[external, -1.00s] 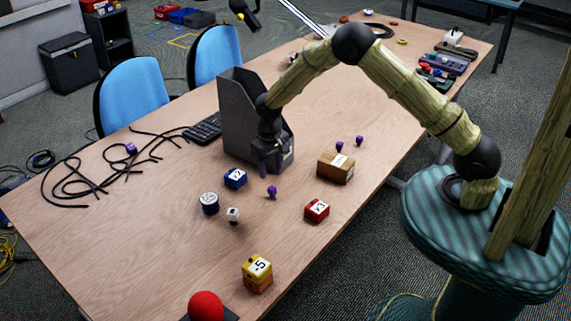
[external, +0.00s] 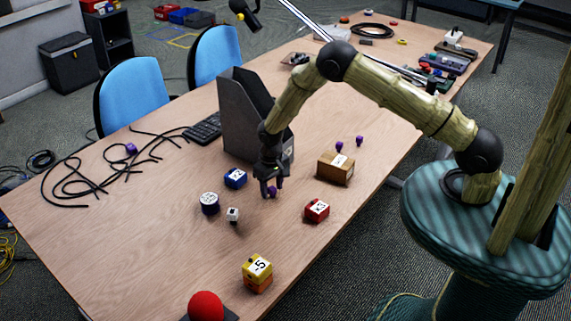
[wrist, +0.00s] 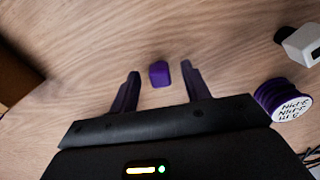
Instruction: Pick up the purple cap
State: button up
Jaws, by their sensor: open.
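A small purple cap (external: 272,191) stands on the table near its middle, between the blue labelled box and the red labelled box. In the wrist view the purple cap (wrist: 159,74) lies between the tips of my two fingers, with gaps on both sides. My gripper (external: 271,188) points down over it in the external view and is open; it also shows in the wrist view (wrist: 160,80).
The red box (external: 317,210) and brown box (external: 336,168) stand right. A grey file holder (external: 240,122) rises close behind.

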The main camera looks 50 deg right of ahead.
jog(key=shift+f, duration=0.65)
grip_shut()
